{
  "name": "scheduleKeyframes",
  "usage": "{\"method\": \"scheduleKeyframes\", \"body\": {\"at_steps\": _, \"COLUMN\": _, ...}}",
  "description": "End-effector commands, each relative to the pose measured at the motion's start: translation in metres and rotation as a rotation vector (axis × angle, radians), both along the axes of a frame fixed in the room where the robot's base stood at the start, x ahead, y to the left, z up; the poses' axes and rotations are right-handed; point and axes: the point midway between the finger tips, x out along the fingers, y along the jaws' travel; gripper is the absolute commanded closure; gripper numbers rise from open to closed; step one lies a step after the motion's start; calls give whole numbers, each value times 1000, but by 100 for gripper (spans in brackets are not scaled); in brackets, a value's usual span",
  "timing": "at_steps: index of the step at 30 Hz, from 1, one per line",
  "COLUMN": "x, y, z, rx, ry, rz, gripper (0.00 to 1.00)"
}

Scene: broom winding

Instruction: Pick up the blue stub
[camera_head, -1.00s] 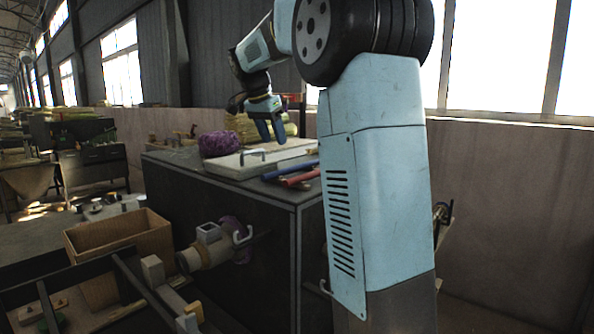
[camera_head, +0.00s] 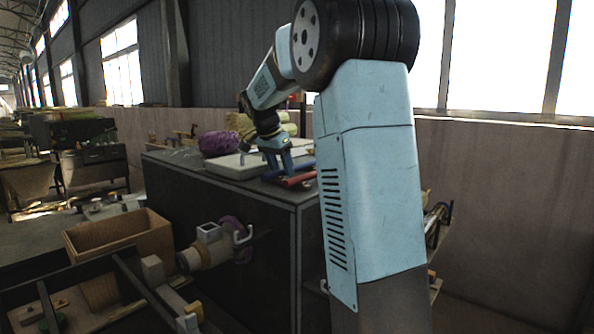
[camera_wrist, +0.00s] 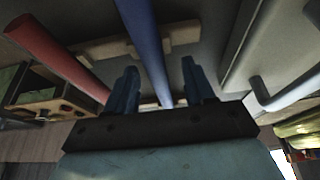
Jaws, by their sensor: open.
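The blue stub is a long blue rod. In the wrist view the blue stub (camera_wrist: 146,45) runs down the middle, between the two fingers of my open gripper (camera_wrist: 160,80). In the head view the blue stub (camera_head: 272,176) lies on the dark bench top, partly hidden by my gripper (camera_head: 280,172), which is low over it. I cannot tell whether the fingers touch it. The wrist view shows nothing gripped firmly.
A red rod (camera_head: 299,181) lies close beside the blue one, and also shows in the wrist view (camera_wrist: 55,55). A pale board with a metal handle (camera_head: 230,166) and a purple bundle (camera_head: 220,142) are on the bench (camera_head: 230,230). A wooden box (camera_head: 120,240) stands left.

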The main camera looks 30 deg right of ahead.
Motion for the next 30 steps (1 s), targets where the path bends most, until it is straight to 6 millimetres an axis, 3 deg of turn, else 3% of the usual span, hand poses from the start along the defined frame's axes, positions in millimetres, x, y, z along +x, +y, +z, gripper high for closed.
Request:
{"method": "scheduleKeyframes", "body": {"at_steps": 6, "x": 0, "y": 0, "z": 0, "rx": 0, "ry": 0, "rz": -1, "gripper": 48}}
{"method": "scheduleKeyframes", "body": {"at_steps": 22, "x": 0, "y": 0, "z": 0, "rx": 0, "ry": -2, "rz": 0, "gripper": 99}}
{"method": "scheduleKeyframes", "body": {"at_steps": 30, "x": 1, "y": 0, "z": 1, "rx": 1, "ry": -4, "rz": 1, "gripper": 100}}
